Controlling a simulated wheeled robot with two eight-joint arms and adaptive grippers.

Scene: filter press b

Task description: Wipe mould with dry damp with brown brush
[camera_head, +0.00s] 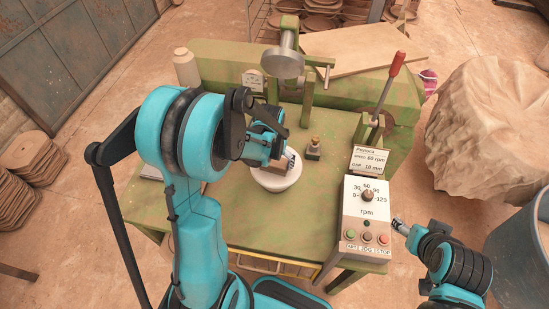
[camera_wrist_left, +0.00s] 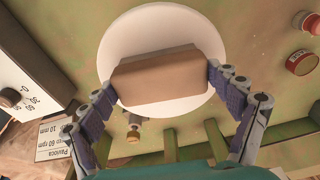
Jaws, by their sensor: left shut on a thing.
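The white round mould (camera_head: 277,182) sits on the green press table. In the left wrist view the mould (camera_wrist_left: 150,25) lies behind a plain brown block (camera_wrist_left: 158,76), which I take to be the brown brush. My left gripper (camera_head: 280,150) is over the mould and shut on this block, one finger at each end; it also shows in the left wrist view (camera_wrist_left: 162,82). The block covers the middle of the mould, and I cannot tell whether it touches it. My right gripper (camera_head: 400,226) is beside the control box, apart from the mould; its jaws are too small to read.
The control box (camera_head: 365,215) with a dial and buttons stands right of the mould. A red-handled lever (camera_head: 396,66) rises behind it. A small brass-topped fitting (camera_head: 314,148) stands close right of the mould. The press screw wheel (camera_head: 283,63) is behind. The table front is mostly clear.

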